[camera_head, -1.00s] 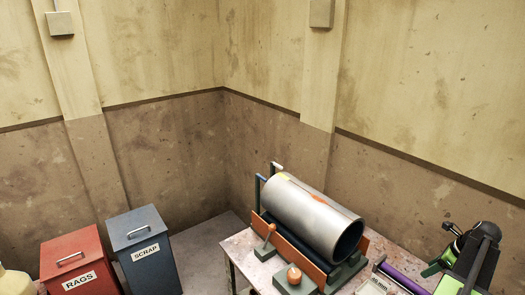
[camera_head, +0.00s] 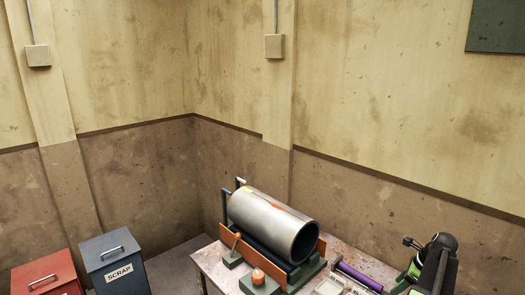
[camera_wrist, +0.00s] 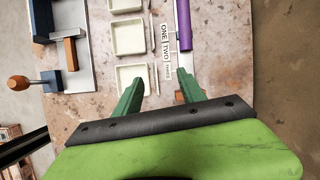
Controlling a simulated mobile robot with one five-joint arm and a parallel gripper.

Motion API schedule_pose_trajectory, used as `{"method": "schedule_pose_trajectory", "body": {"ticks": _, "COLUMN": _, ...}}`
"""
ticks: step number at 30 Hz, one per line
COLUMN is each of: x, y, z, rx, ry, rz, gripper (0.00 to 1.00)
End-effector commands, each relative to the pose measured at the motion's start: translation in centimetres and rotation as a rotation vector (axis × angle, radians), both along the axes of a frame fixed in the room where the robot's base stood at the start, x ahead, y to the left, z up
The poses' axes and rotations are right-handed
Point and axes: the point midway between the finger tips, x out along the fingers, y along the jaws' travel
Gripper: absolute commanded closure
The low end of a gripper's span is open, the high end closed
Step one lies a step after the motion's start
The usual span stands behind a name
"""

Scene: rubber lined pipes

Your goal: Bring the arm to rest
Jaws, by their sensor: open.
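My gripper (camera_wrist: 157,96) shows in the wrist view with its two green fingers apart and nothing between them. It hangs over the worn bench top (camera_wrist: 105,108), near white square trays and a label strip. In the head view my arm is folded at the lower right, beside the bench, and the fingertips are out of sight there.
A grey pipe (camera_head: 275,222) lies in an orange-sided cradle (camera_head: 252,250) on the bench. A purple roller (camera_head: 358,277) and white trays (camera_wrist: 130,37) lie near my arm. A blue SCRAP bin (camera_head: 115,262) and a red bin (camera_head: 48,278) stand left.

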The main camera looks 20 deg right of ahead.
Motion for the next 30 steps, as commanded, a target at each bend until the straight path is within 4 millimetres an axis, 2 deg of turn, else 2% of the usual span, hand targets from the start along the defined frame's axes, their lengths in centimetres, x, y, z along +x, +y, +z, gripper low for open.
{"method": "schedule_pose_trajectory", "body": {"ticks": 5, "x": 2.9, "y": 3.0, "z": -0.2, "rx": -0.038, "ry": 0.007, "rz": 0.151, "gripper": 0.52}}
{"method": "schedule_pose_trajectory", "body": {"ticks": 8, "x": 5.0, "y": 5.5, "z": -0.3, "rx": -0.066, "ry": 0.012, "rz": 0.269, "gripper": 0.52}}
{"method": "schedule_pose_trajectory", "body": {"ticks": 11, "x": 7.4, "y": 8.6, "z": -0.5, "rx": -0.101, "ry": 0.017, "rz": 0.413, "gripper": 0.52}}
{"method": "schedule_pose_trajectory", "body": {"ticks": 14, "x": 10.0, "y": 12.5, "z": -0.6, "rx": -0.142, "ry": 0.019, "rz": 0.592, "gripper": 0.52}}
{"method": "schedule_pose_trajectory", "body": {"ticks": 17, "x": 13.0, "y": 18.0, "z": -0.8, "rx": -0.193, "ry": 0.02, "rz": 0.83, "gripper": 0.52}}
{"method": "schedule_pose_trajectory", "body": {"ticks": 20, "x": 16.0, "y": 25.7, "z": -1.1, "rx": -0.261, "ry": 0.016, "rz": 1.155, "gripper": 0.52}}
{"method": "schedule_pose_trajectory", "body": {"ticks": 21, "x": 17.0, "y": 29.1, "z": -1.2, "rx": -0.29, "ry": 0.011, "rz": 1.304, "gripper": 0.52}}
{"method": "schedule_pose_trajectory", "body": {"ticks": 22, "x": 17.6, "y": 31.7, "z": -1.3, "rx": -0.312, "ry": 0.008, "rz": 1.415, "gripper": 0.52}}
{"method": "schedule_pose_trajectory", "body": {"ticks": 24, "x": 18.5, "y": 37.6, "z": -1.4, "rx": -0.36, "ry": -0.004, "rz": 1.678, "gripper": 0.52}}
{"method": "schedule_pose_trajectory", "body": {"ticks": 27, "x": 18.7, "y": 45.4, "z": -1.5, "rx": -0.423, "ry": -0.024, "rz": 2.039, "gripper": 0.52}}
{"method": "schedule_pose_trajectory", "body": {"ticks": 30, "x": 18.2, "y": 51.5, "z": -1.6, "rx": -0.469, "ry": -0.045, "rz": 2.337, "gripper": 0.52}}
